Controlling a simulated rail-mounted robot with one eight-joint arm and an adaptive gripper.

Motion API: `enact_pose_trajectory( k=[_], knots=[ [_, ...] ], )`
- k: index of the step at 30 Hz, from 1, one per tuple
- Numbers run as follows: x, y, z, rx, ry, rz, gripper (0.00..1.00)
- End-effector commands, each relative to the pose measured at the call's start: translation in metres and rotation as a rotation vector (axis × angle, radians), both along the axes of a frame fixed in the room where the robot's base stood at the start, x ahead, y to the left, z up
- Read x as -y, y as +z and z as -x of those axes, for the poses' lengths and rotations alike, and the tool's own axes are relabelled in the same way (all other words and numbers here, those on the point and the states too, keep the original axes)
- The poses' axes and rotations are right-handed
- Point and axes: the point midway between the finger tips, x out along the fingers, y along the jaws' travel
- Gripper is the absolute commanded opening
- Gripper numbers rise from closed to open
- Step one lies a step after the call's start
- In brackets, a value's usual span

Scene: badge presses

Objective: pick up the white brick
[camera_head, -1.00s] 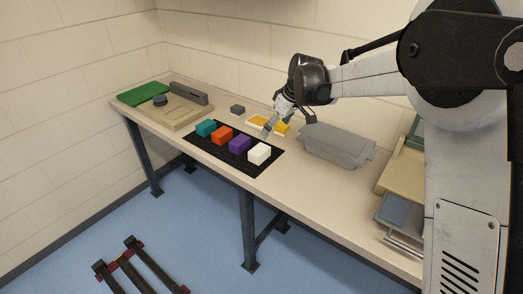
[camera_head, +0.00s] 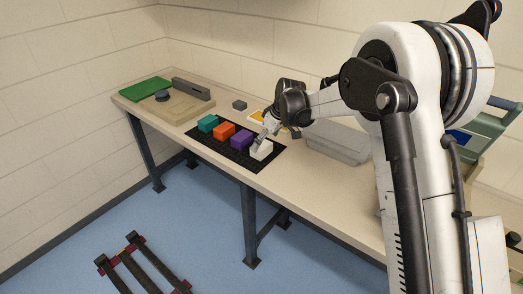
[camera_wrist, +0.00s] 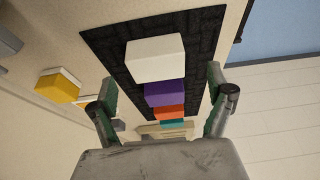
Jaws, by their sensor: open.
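The white brick (camera_head: 262,150) sits at the right end of a row of bricks on a black mat (camera_head: 262,168). In the wrist view the white brick (camera_wrist: 155,59) lies ahead of my gripper, nearer the image top than the fingertips, on the dark mat (camera_wrist: 208,20). My gripper (camera_head: 257,142) is just above and beside the white brick in the head view and partly covers it. In the wrist view my gripper (camera_wrist: 166,95) is open, its two fingers wide apart with nothing between them gripped. I cannot tell whether a finger touches the brick.
Purple (camera_head: 241,139), orange (camera_head: 224,130) and teal (camera_head: 208,123) bricks continue the row leftward. A grey bin (camera_head: 338,143) stands to the right.

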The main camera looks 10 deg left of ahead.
Motion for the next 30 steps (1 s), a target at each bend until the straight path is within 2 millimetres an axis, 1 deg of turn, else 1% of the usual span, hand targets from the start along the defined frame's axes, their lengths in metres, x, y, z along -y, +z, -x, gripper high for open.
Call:
enact_pose_trajectory(
  k=[7, 9, 11, 18, 19, 30],
  knots=[
    [-0.011, -0.026, -0.011, 0.0, 0.0, 0.0, 0.86],
    [-0.014, -0.035, -0.012, 0.0, 0.001, 0.0, 0.86],
    [-0.016, -0.04, -0.013, 0.0, 0.001, 0.0, 0.86],
    [-0.017, -0.043, -0.013, 0.0, 0.0, 0.0, 0.86],
    [-0.017, -0.043, -0.013, 0.0, 0.0, 0.0, 0.84],
    [-0.017, -0.043, -0.013, 0.0, 0.0, 0.0, 0.35]
  ],
)
